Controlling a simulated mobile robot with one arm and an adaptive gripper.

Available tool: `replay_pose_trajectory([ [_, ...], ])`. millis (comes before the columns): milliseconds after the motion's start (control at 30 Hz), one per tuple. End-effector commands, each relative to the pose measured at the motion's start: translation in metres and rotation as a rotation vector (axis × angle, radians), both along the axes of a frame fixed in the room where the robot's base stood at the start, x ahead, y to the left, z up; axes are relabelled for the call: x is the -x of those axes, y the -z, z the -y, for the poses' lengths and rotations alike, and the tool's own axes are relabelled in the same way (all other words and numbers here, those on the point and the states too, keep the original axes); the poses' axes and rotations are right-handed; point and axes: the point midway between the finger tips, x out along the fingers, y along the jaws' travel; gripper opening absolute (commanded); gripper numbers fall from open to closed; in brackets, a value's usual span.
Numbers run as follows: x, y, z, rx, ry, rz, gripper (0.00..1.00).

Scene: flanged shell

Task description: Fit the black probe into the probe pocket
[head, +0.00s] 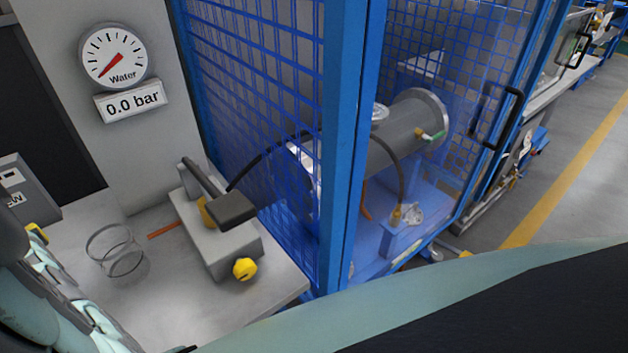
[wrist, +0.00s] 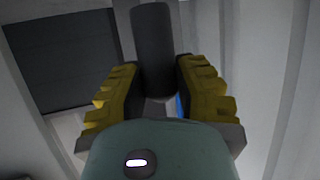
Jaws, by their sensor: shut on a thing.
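In the wrist view my gripper (wrist: 158,85) has its two yellow ridged fingers on either side of a dark cylinder, the black probe (wrist: 154,45). The fingers are shut on it. The probe points away from the palm, and its lower end is between the fingers. In the head view my teal arm fills the lower left, with only a bit of yellow at its edge; the probe is hidden there. I cannot make out the probe pocket for sure in either view.
A grey block with a black lever (head: 234,208) and yellow knob (head: 245,269) stands on the bench (head: 190,325). A clear round holder (head: 116,252) stands to its left. A blue mesh cage (head: 345,140) encloses the grey flanged shell (head: 400,130). A gauge (head: 113,55) reads 0.0 bar.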

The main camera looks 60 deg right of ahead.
Motion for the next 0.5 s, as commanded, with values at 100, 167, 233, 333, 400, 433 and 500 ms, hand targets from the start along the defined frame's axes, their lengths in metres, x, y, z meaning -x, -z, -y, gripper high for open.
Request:
replay_pose_trajectory([
  [100,0.000,-0.012,0.000,0.000,0.000,0.009,0.00],
  [167,-0.001,-0.018,0.001,-0.001,0.000,0.007,0.00],
  [233,-0.001,-0.028,0.001,-0.001,0.000,0.012,0.00],
  [333,0.000,-0.038,0.001,-0.001,0.000,0.009,0.00],
  [400,-0.001,-0.048,0.001,-0.001,0.001,0.011,0.00],
  [433,-0.001,-0.052,0.001,-0.001,0.001,0.010,0.00],
  [500,0.000,-0.060,0.001,0.000,0.002,0.009,0.00],
])
